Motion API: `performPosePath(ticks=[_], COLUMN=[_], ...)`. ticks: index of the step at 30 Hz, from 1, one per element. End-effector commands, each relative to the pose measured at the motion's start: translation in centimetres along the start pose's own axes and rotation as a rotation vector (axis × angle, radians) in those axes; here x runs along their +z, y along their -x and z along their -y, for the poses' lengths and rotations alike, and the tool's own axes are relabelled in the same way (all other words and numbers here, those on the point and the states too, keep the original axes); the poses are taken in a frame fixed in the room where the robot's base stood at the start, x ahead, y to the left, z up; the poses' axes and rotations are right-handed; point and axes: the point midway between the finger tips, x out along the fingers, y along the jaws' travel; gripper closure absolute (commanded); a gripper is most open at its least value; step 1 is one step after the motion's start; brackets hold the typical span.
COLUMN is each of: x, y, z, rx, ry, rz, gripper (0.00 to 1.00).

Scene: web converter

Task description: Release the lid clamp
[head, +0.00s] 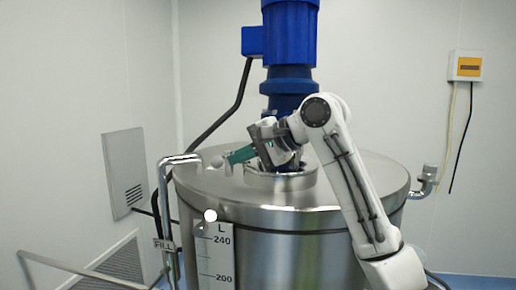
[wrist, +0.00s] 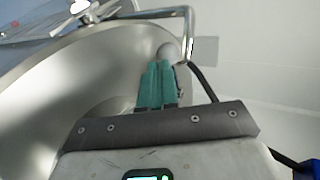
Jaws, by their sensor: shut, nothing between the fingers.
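The steel tank lid (head: 350,170) is a wide disc, seen also in the wrist view (wrist: 60,80). A grey ball knob (head: 217,161) stands at the lid's left side; it shows in the wrist view (wrist: 167,50) just beyond my fingertips. A white ball (head: 210,215) sits at the tank's front rim. Which knob belongs to the lid clamp I cannot tell. My gripper (head: 231,159) reaches left over the lid, its teal fingers shut side by side and empty in the wrist view (wrist: 159,66). The fingertips are close to the grey knob; contact is unclear.
A blue motor column (head: 290,40) rises from the lid's centre behind my arm. A bent steel fill pipe (head: 163,195) stands at the left, close to the grey knob. A level scale (head: 215,258) hangs on the tank front. A yellow-fronted box (head: 467,66) is on the right wall.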

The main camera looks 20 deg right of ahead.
Motion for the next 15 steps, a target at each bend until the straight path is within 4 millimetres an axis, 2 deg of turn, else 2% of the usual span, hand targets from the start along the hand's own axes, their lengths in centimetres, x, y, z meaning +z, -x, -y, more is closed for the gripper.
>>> performPosePath(ticks=[6,15], x=[-0.02,-0.01], y=[-1.26,-1.35], z=[0.40,0.41], rx=[0.000,-0.001], ry=[0.000,0.000], rz=[0.000,0.000], gripper=[1.00,1.00])
